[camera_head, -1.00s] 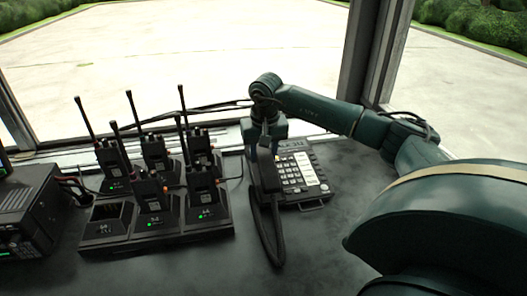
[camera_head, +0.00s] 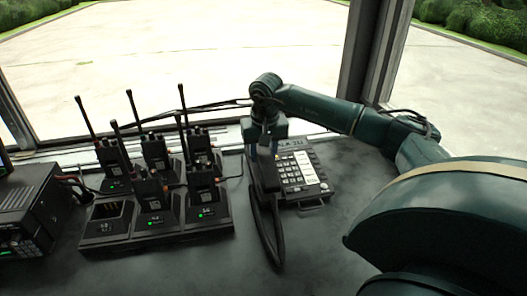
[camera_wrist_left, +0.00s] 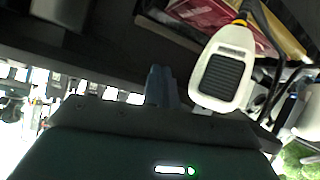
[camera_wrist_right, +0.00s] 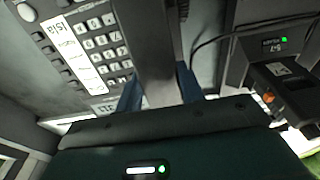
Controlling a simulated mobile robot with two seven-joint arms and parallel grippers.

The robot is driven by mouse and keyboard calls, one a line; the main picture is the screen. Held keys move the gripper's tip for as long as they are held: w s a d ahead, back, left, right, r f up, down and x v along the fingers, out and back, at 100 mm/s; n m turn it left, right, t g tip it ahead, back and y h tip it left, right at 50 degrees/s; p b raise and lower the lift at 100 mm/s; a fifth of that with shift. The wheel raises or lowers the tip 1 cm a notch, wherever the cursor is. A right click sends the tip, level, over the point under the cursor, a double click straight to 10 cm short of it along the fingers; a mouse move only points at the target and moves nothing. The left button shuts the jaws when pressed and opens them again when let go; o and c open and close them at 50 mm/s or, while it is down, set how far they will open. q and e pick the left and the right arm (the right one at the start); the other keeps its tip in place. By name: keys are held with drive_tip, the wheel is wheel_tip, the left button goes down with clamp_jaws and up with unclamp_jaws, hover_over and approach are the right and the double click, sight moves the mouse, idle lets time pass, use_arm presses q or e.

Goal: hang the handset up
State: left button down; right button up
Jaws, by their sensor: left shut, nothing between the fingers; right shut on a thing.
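The black handset (camera_head: 267,178) is held by my right gripper (camera_head: 264,146) over the left side of the desk phone (camera_head: 300,175), beside its keypad. Its coiled cord (camera_head: 268,232) hangs in a loop in front. In the right wrist view the handset (camera_wrist_right: 155,55) runs between my blue fingertips (camera_wrist_right: 158,90), with the phone keypad (camera_wrist_right: 105,42) to its left. I cannot tell whether the handset touches the cradle; it hides that part. My left gripper (camera_wrist_left: 161,86) is shut and empty in the left wrist view, and out of the head view.
A charger rack (camera_head: 160,228) with several radios stands left of the phone. A black radio unit (camera_head: 25,210) is at the far left. A white hand microphone (camera_wrist_left: 222,70) is near my left gripper.

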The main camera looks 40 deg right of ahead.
drive_tip(key=o, duration=1.1)
drive_tip(key=shift+o, duration=0.2)
wheel_tip(320, 180, up, 13)
drive_tip(key=s, duration=0.1)
drive_tip(key=shift+s+a, duration=0.35)
drive_tip(key=shift+a, duration=0.1)
